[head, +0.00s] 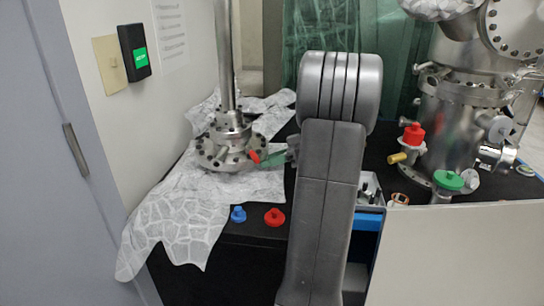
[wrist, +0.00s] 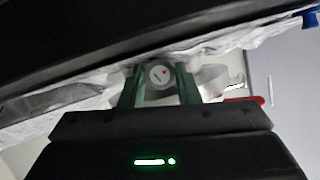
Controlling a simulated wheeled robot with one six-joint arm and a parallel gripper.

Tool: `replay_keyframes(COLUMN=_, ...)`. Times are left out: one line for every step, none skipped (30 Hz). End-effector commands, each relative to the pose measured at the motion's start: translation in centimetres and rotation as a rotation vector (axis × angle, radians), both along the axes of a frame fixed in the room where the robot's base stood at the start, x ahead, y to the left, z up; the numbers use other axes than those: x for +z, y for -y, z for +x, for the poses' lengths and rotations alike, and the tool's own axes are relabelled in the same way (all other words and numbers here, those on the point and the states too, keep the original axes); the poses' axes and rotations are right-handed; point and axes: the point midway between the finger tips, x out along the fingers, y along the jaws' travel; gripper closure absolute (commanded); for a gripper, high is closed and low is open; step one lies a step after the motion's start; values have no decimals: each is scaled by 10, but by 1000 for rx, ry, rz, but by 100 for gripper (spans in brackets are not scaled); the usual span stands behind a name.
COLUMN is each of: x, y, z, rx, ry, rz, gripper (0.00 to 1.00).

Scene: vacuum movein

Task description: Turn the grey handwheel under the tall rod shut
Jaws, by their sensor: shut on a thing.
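The tall rod (head: 228,60) rises from a bolted steel flange (head: 225,150) on the bench at the left in the head view. My gripper (head: 272,159) reaches in from the right, close beside the flange. In the head view I cannot make out the handwheel; the gripper and arm are in the way.
A red part (head: 254,156) shows at the flange beside my fingers. A blue knob (head: 238,214) and a red knob (head: 275,217) lie near the bench's front edge. Crumpled white sheeting (head: 180,215) drapes the left corner. A steel chamber (head: 455,130) stands right.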

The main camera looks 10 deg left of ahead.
Motion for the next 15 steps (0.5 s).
replay_keyframes(x=2, y=0, z=1, rx=1, ry=-21, rz=0, gripper=93)
replay_keyframes(x=2, y=0, z=1, rx=0, ry=-30, rz=0, gripper=93)
replay_keyframes(x=1, y=0, z=1, rx=-1, ry=-39, rz=0, gripper=93)
replay_keyframes(x=1, y=0, z=1, rx=-1, ry=-42, rz=0, gripper=93)
replay_keyframes(x=1, y=0, z=1, rx=-1, ry=-43, rz=0, gripper=93)
replay_keyframes(x=1, y=0, z=1, rx=-1, ry=-43, rz=-1, gripper=93)
replay_keyframes(x=1, y=0, z=1, rx=-1, ry=-42, rz=-1, gripper=93)
replay_keyframes(x=1, y=0, z=1, rx=-1, ry=-42, rz=-1, gripper=93)
replay_keyframes(x=1, y=0, z=1, rx=-1, ry=-42, rz=-1, gripper=93)
replay_keyframes(x=1, y=0, z=1, rx=0, ry=-41, rz=-1, gripper=93)
replay_keyframes(x=1, y=0, z=1, rx=-1, ry=-40, rz=-1, gripper=93)
replay_keyframes(x=1, y=0, z=1, rx=-1, ry=-40, rz=-1, gripper=65)
replay_keyframes(x=1, y=0, z=1, rx=-1, ry=-40, rz=-1, gripper=59)
replay_keyframes(x=1, y=0, z=1, rx=-1, ry=-40, rz=-1, gripper=53)
replay_keyframes(x=1, y=0, z=1, rx=0, ry=-41, rz=-1, gripper=49)
